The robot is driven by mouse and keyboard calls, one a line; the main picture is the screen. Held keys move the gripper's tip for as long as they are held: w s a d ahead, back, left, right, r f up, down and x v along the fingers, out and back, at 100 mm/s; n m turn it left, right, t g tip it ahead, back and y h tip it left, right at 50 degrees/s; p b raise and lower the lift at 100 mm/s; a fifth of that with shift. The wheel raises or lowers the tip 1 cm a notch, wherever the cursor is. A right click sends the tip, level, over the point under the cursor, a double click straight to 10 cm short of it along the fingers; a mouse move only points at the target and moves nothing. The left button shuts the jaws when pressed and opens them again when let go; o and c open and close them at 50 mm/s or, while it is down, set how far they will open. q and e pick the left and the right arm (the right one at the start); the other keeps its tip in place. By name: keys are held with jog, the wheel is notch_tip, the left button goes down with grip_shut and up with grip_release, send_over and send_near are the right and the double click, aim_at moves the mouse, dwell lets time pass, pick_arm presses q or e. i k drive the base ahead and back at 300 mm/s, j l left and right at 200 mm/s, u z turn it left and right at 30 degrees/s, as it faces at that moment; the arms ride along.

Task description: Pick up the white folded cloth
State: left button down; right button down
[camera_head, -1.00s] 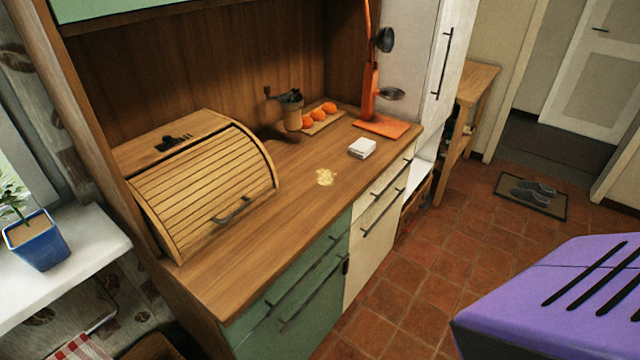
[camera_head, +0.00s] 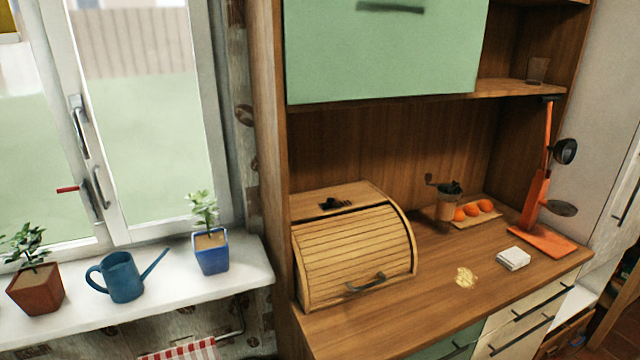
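The white folded cloth (camera_head: 513,258) is a small, flat, square stack. It lies on the wooden counter (camera_head: 400,318) of the cabinet at the right, near the front edge and just left of the orange scale's base. Nothing covers it. Neither of my grippers shows in the head view.
A wooden bread box (camera_head: 352,252) stands on the counter's left. A yellowish spill (camera_head: 465,277) lies left of the cloth. The windowsill holds a blue watering can (camera_head: 122,277) and potted plants.

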aim_at(513, 258)
jog(key=z, duration=1.3)
